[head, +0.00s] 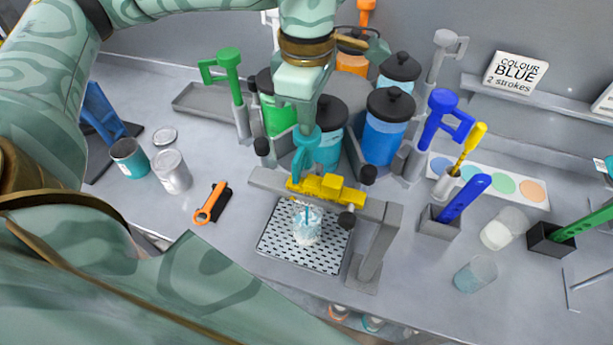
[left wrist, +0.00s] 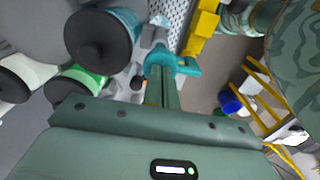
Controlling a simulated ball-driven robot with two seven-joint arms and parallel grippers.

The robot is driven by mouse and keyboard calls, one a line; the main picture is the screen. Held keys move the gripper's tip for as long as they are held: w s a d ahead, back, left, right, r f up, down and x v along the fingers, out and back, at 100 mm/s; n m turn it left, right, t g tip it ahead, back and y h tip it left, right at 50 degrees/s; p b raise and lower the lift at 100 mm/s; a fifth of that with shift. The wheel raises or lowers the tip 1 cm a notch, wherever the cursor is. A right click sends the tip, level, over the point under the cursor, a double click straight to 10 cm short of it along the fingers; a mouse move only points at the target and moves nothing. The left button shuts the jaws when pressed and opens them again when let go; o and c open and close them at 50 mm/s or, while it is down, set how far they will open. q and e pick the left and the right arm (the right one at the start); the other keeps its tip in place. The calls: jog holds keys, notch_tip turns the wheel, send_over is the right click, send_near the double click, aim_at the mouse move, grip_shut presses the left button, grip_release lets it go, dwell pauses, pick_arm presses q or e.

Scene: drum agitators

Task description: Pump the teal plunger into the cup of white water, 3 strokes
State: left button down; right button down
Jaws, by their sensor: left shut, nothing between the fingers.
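The teal plunger (head: 306,146) stands upright in the middle of the head view, beside the teal canister (head: 328,147). Its teal head also shows in the left wrist view (left wrist: 186,65), at my fingertips. My left gripper (head: 303,122) points down right above the plunger's top; it is shut with nothing between its fingers. Whether the fingertips touch the plunger I cannot tell. The clear cup (head: 307,228) stands on the perforated drip tray (head: 275,240), below the plunger and the yellow part of the grey bar. It holds whitish liquid with some teal in it. My right gripper is not in view.
A grey bar on a post (head: 375,250) spans above the tray. Blue canister (head: 383,130), green plunger (head: 229,65) and blue plunger (head: 440,115) crowd around. Jars (head: 172,172) and an orange tool (head: 209,205) lie left; cups (head: 503,228) stand right.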

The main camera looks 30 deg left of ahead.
pick_arm(q)
jog(key=shift+f, duration=0.35)
jog(key=shift+r, duration=0.1)
jog(key=shift+r+p, duration=2.35)
jog(key=shift+r, duration=0.7)
notch_tip(320, 180, up, 6)
jog(key=p, duration=0.5)
